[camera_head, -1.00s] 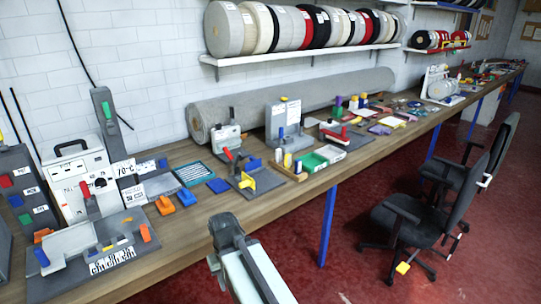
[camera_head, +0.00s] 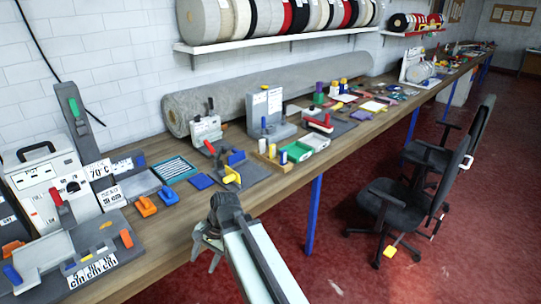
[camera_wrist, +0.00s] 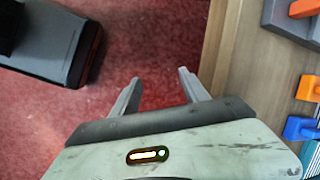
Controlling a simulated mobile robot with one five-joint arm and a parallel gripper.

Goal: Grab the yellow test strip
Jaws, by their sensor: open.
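I cannot tell for certain which piece is the yellow test strip. A small flat yellow piece (camera_head: 105,225) lies on the grey fixture at the left end of the bench. A larger yellow block (camera_head: 232,174) sits on a grey fixture near the bench middle, and flat yellow pieces (camera_head: 374,106) lie farther along. My gripper (camera_head: 207,255) is in front of the bench edge, apart from all of these. In the wrist view my gripper (camera_wrist: 159,77) is open and empty over the red floor; no yellow strip shows there.
The wooden bench (camera_head: 160,245) is crowded with fixtures. Orange clamps (camera_head: 146,205), a blue block (camera_head: 201,181) and a green-white tray (camera_head: 299,151) stand near its front. Black chairs (camera_head: 395,205) stand on the right. Red floor is open before the bench.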

